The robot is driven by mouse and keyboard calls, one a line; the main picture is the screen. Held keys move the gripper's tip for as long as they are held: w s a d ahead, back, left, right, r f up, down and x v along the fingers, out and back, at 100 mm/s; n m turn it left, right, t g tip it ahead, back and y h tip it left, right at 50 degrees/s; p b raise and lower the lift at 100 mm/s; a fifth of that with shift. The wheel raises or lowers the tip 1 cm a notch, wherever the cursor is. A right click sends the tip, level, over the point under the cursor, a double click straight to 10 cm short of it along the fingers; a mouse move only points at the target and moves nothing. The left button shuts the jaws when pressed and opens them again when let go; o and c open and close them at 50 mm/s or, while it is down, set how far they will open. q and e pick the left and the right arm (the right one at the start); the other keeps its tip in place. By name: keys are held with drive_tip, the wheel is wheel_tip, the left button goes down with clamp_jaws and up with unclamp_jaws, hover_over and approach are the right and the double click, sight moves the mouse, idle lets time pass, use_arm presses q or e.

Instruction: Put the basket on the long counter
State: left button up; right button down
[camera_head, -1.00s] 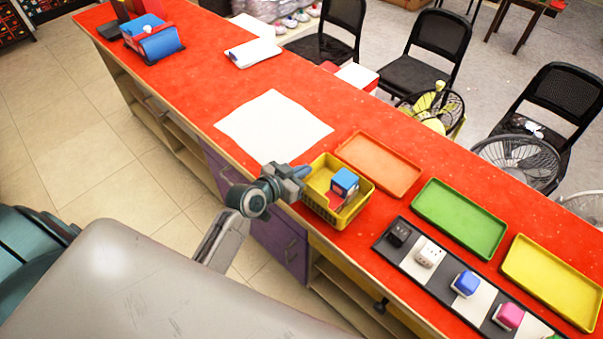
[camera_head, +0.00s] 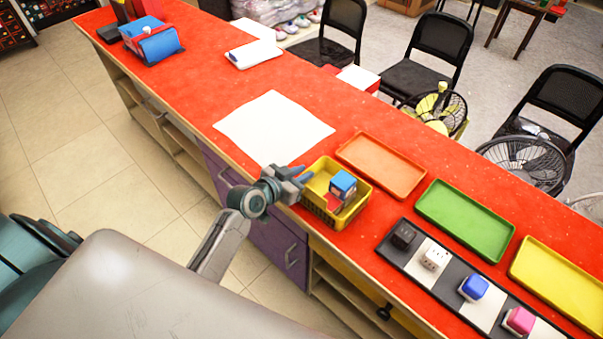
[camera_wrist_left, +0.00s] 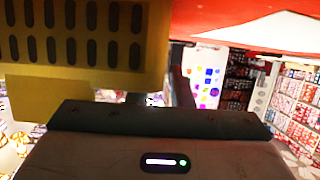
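The yellow basket (camera_head: 318,206) is at the front edge of the long red counter (camera_head: 226,90), with a blue-topped box (camera_head: 342,183) and something red inside. I cannot tell whether it rests on the counter or hangs slightly above. My left gripper (camera_head: 298,180) is at the basket's left rim and looks shut on it; the fingertips are partly hidden. In the left wrist view the slotted basket wall (camera_wrist_left: 90,68) fills the upper left, close to the gripper, with one dark finger (camera_wrist_left: 180,90) beside it. My right gripper is out of view.
Orange (camera_head: 381,165), green (camera_head: 464,220) and yellow (camera_head: 560,275) trays lie right of the basket. A black-and-white strip (camera_head: 455,272) with several small blocks lies in front. A white sheet (camera_head: 273,128) lies to the left. Chairs and fans stand behind the counter.

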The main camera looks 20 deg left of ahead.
use_arm(q)
drive_tip(key=shift+r, duration=0.1)
drive_tip(key=shift+s+a, duration=0.15)
drive_tip(key=shift+s, duration=0.1)
drive_tip(key=b+v, duration=0.1)
drive_tip(key=v, duration=1)
drive_tip(key=shift+s+b, duration=0.2)
drive_tip(key=shift+b, duration=0.1)
drive_tip(key=shift+r, duration=0.15)
drive_tip(key=shift+a, duration=0.1)
drive_tip(key=a+f+n+g+y, duration=0.1)
drive_tip(key=a+f+y, duration=0.15)
drive_tip(key=f, duration=0.65)
drive_tip(key=a+f+n+g+y, duration=0.1)
drive_tip(key=a+f, duration=0.3)
drive_tip(key=f, duration=0.5)
drive_tip(key=s+a+f+n+g+y, duration=0.15)
drive_tip(key=s+f, duration=0.35)
drive_tip(key=f, duration=0.5)
drive_tip(key=s+a+f+g, duration=0.25)
drive_tip(key=s+f, duration=0.25)
drive_tip(key=f, duration=0.5)
drive_tip(key=s+d+f+g, duration=0.3)
drive_tip(key=s+f, duration=0.6)
drive_tip(key=s, duration=0.4)
drive_tip(key=s+d+f+g, duration=0.3)
drive_tip(key=s+f, duration=0.6)
drive_tip(key=s, duration=0.5)
drive_tip(key=shift+s+f+y, duration=0.3)
drive_tip(key=shift+s, duration=0.05)
